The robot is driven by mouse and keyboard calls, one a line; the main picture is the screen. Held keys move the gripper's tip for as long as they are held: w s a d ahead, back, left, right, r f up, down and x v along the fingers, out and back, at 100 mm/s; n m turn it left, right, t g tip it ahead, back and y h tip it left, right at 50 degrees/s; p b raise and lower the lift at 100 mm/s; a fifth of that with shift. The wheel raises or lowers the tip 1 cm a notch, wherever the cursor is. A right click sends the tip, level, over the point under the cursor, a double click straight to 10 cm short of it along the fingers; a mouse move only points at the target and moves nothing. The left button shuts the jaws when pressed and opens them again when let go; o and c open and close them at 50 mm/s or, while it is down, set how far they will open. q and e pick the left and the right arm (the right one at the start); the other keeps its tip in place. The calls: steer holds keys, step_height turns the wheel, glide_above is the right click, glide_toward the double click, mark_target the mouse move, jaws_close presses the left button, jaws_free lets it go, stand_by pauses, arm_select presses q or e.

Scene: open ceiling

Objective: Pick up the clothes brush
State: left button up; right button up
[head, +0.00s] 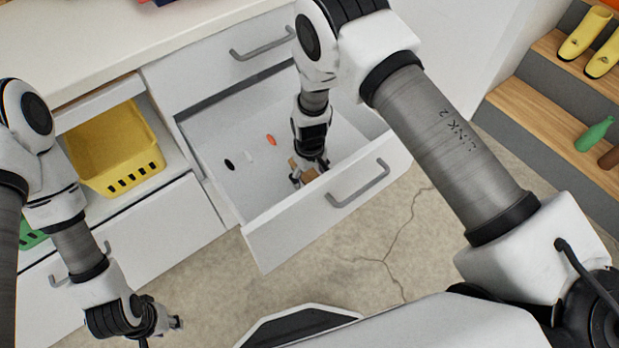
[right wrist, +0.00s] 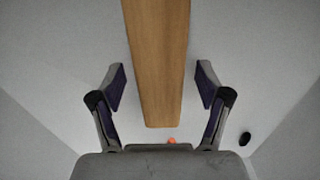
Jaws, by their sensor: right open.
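The clothes brush shows as a brown wooden piece (head: 308,174) in the open drawer in the head view, partly hidden by my right gripper. In the right wrist view its wooden body (right wrist: 155,60) runs from the top edge down between the fingers. My right gripper (head: 309,176) is down inside the drawer; in the right wrist view its fingers (right wrist: 160,88) are open, one on each side of the wood, with gaps on both sides. My left gripper (head: 172,322) is low at the left, away from the drawer; its jaw state is unclear.
The open drawer (head: 262,222) also holds a black item (head: 229,164), a white item (head: 249,155) and an orange item (head: 270,140). A yellow basket (head: 120,150) sits in a cubby at left. Wooden steps (head: 540,100) with boots and bottles stand at right.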

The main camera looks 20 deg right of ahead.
mark_target(310, 174)
steer(key=shift+r, duration=0.15)
steer(key=c, duration=1.3)
step_height(310, 174, up, 18)
steer(key=p, duration=0.3)
